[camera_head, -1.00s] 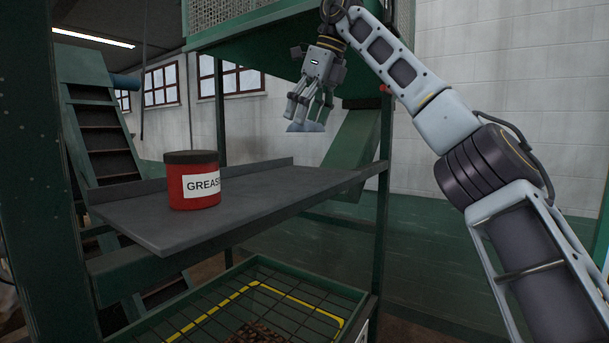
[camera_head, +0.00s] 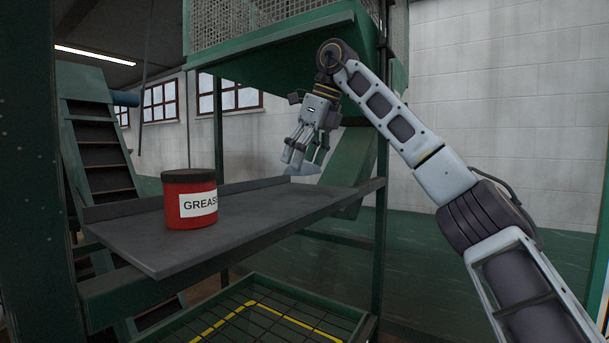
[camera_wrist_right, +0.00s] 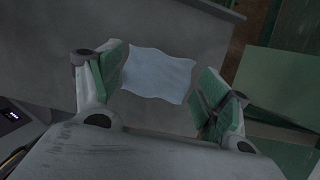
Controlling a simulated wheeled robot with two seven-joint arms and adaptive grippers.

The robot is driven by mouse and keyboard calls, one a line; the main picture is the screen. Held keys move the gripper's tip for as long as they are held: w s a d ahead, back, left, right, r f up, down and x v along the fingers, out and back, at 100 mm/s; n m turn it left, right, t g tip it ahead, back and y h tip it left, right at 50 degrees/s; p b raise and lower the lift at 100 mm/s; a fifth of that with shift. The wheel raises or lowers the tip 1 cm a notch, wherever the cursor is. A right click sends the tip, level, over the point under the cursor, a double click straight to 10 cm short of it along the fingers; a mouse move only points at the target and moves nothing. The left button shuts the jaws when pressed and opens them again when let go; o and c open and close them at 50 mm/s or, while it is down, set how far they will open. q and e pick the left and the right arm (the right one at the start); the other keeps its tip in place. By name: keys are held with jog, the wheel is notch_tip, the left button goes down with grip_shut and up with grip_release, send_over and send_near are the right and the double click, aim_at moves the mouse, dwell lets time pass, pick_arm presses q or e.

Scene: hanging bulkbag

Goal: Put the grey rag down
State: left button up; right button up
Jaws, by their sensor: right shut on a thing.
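The grey rag (camera_head: 302,169), a pale blue-grey cloth, hangs at the fingertips of my right gripper (camera_head: 303,161) above the far right part of the grey metal shelf (camera_head: 190,250). In the right wrist view the rag (camera_wrist_right: 158,73) shows as a small wavy-edged square between the two green-padded fingers of the right gripper (camera_wrist_right: 155,85). The shelf (camera_wrist_right: 230,50) lies beneath it there. The gripper is shut on the rag, pointing down. Whether the rag's lower edge touches the shelf I cannot tell. My left gripper is not in view.
A red grease can (camera_head: 190,203) with a dark lid stands on the left part of the shelf. A green hopper with mesh (camera_head: 280,30) hangs over the shelf, close to my right arm. A green post (camera_head: 381,200) stands at the shelf's right end. The shelf's front is clear.

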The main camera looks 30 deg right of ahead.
aim_at(305, 174)
jog(key=shift+f, duration=0.2)
dwell(0.3)
jog(key=shift+f, duration=1.8)
jog(key=o, duration=0.9)
jog(key=shift+f, duration=0.1)
jog(key=shift+f, duration=0.1)
jog(key=v, duration=1.4)
jog(key=shift+s+f, duration=0.1)
